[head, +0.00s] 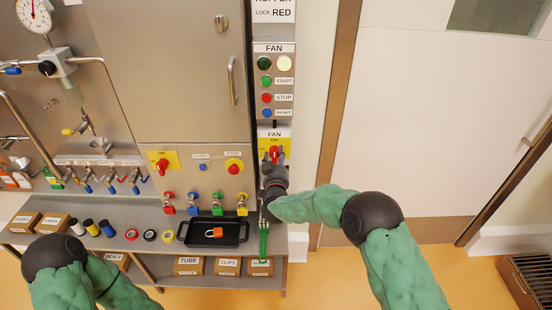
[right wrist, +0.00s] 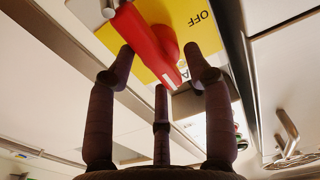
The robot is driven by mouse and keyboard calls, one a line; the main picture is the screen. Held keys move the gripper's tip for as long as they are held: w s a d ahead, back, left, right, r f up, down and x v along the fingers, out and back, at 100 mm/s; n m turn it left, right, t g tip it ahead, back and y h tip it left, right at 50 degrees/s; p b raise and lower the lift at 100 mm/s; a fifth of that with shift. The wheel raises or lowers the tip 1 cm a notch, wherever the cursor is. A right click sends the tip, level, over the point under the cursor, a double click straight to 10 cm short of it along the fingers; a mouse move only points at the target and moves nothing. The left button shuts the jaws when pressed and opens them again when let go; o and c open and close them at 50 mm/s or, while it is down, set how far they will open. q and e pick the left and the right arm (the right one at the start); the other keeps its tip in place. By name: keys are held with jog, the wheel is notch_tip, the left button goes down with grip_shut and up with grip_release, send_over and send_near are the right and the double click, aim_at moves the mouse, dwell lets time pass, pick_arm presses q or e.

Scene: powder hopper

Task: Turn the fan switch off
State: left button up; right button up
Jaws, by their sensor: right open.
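The fan switch (head: 275,153) is a red handle on a yellow plate below the FAN button panel. My right gripper (head: 272,162) is right in front of it and hides part of it. In the right wrist view the red handle (right wrist: 146,42) is large and slanted, on the yellow plate with "OFF" at its upper right. The three fingers of my right gripper (right wrist: 162,68) are spread open around the handle's lower part. I cannot tell whether they touch it. My left arm shows at the lower left in the head view, but its gripper does not.
The FAN panel (head: 274,84) with green, red and blue buttons is just above. Another red switch (head: 162,164) and a STOP button (head: 234,166) are to the left. A black tray (head: 183,236) with an orange-red padlock (head: 214,233) stands on the bench below.

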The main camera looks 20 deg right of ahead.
jog(key=c, duration=0.8)
jog(key=shift+c, duration=0.2)
jog(key=n+p, duration=0.1)
jog(key=n, duration=0.1)
jog(key=n+p, duration=0.1)
jog(key=n, duration=0.1)
jog(key=shift+a+r, duration=0.15)
jog(key=n+p, duration=0.2)
jog(key=n, duration=0.2)
jog(key=shift+w+a, duration=0.1)
jog(key=shift+a, duration=0.1)
jog(key=n+p, duration=0.1)
jog(key=n, duration=0.3)
jog(key=n+p, duration=0.1)
jog(key=shift+a+n+p, duration=0.25)
jog(key=shift+n+p, duration=0.05)
jog(key=shift+n, duration=0.1)
jog(key=shift+w+a+f+n+p, duration=0.1)
jog(key=shift+f+n+p, duration=0.15)
jog(key=shift+n, duration=0.75)
jog(key=shift+f+n+p, duration=0.1)
jog(key=shift+n+p, duration=0.25)
jog(key=shift+n, duration=0.65)
